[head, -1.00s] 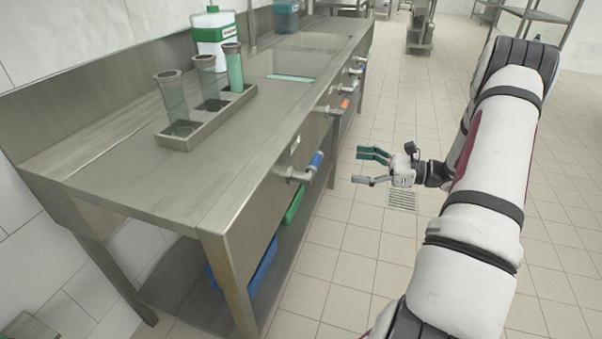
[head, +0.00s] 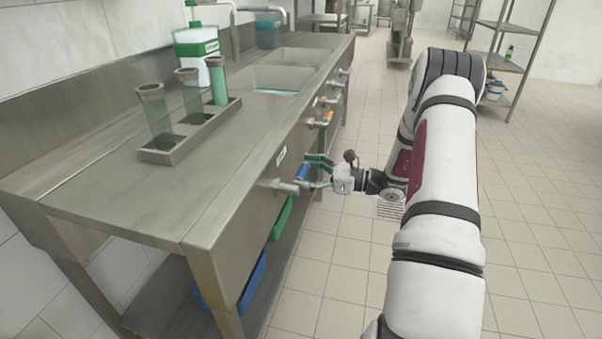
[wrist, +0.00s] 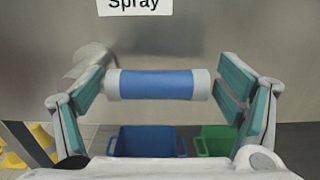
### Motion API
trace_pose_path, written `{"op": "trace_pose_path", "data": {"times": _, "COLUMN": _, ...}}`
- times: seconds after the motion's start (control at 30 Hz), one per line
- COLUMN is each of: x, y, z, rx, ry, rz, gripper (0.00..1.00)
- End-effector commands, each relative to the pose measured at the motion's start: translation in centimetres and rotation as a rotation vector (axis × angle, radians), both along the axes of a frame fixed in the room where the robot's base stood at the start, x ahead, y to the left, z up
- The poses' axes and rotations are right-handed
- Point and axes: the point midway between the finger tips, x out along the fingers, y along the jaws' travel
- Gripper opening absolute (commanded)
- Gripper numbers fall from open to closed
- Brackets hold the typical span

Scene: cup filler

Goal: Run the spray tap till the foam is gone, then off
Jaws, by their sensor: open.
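The spray tap's lever, with a blue sleeve and pale ends (wrist: 155,84), lies level across the wrist view, below a label reading "Spray" (wrist: 135,5). In the head view the blue handle (head: 302,172) sticks out from the counter front. My gripper (head: 318,172) is open around the handle, with a finger at each end of it in the wrist view (wrist: 160,95). I cannot tell whether the fingers touch it. The sink basin (head: 247,78) shows a strip of green at its bottom; whether this is foam cannot be told.
Other tap handles, one orange (head: 327,117), line the counter front farther back. A rack (head: 160,156) with several tubes and a white-green bottle (head: 197,42) stand on the counter. Blue (head: 250,285) and green (head: 282,218) bins sit below.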

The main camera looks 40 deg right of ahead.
Motion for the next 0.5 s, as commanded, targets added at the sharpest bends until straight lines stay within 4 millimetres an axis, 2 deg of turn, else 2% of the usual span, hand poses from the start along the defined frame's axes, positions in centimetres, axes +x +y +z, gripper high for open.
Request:
{"op": "trace_pose_path", "data": {"times": 0.17, "x": 0.79, "y": 0.66, "z": 0.0, "rx": 0.0, "ry": 0.0, "rz": 0.001, "gripper": 0.87}}
{"op": "trace_pose_path", "data": {"times": 0.43, "x": 0.88, "y": 0.72, "z": 0.03, "rx": 0.0, "ry": 0.0, "rz": 0.001, "gripper": 0.87}}
{"op": "trace_pose_path", "data": {"times": 0.47, "x": 0.87, "y": 0.72, "z": 0.03, "rx": 0.0, "ry": 0.0, "rz": 0.001, "gripper": 0.82}}
{"op": "trace_pose_path", "data": {"times": 0.5, "x": 0.87, "y": 0.72, "z": 0.03, "rx": 0.0, "ry": 0.0, "rz": 0.001, "gripper": 0.73}}
